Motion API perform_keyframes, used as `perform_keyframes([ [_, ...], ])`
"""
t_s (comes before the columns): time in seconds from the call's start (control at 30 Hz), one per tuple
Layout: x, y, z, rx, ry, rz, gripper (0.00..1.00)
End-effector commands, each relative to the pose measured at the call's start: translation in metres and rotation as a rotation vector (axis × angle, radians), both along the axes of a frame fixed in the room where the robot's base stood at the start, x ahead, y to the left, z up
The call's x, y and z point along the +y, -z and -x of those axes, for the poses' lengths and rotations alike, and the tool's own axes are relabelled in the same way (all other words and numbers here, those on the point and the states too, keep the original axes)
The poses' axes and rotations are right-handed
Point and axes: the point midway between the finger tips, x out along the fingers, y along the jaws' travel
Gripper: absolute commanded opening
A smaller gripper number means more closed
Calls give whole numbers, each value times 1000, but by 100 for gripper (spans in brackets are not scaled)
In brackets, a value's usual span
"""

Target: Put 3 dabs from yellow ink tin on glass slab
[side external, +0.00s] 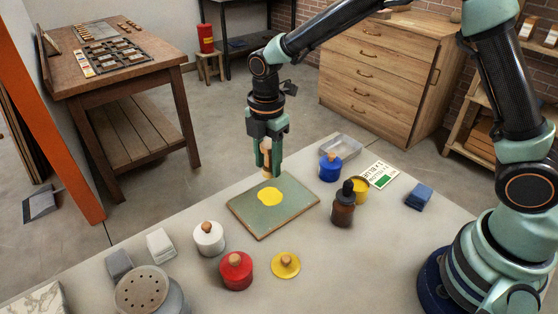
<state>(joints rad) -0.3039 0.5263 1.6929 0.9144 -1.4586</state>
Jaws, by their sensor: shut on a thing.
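The glass slab (248,219) lies flat on the table, grey-green with a thin brown edge. A yellow ink patch (270,196) sits near its middle. My gripper (267,168) points down over the far part of the slab, shut on a pale wooden tool (266,158). The tool's lower end is mostly hidden between the fingers, and I cannot tell whether it touches the slab. The yellow ink tin (361,184) stands uncovered to the right, partly behind a brown dropper bottle (343,209). A yellow lid with a wooden knob (285,264) lies on the table in front.
Lidded blue (330,169), red (236,273) and white (209,240) tins stand around the slab. A clear tray (341,147), a printed card (381,176) and a blue block (419,196) lie at the back right. A perforated grey can (148,290) stands front left.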

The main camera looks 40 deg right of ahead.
Motion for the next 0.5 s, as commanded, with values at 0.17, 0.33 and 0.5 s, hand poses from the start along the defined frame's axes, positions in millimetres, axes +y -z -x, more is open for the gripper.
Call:
perform_keyframes([
  [0.17,-1,0,0,0,0,0,0],
  [0.33,-25,-6,7,11,6,3,0],
  [0.5,-81,-15,33,42,10,7,0],
])
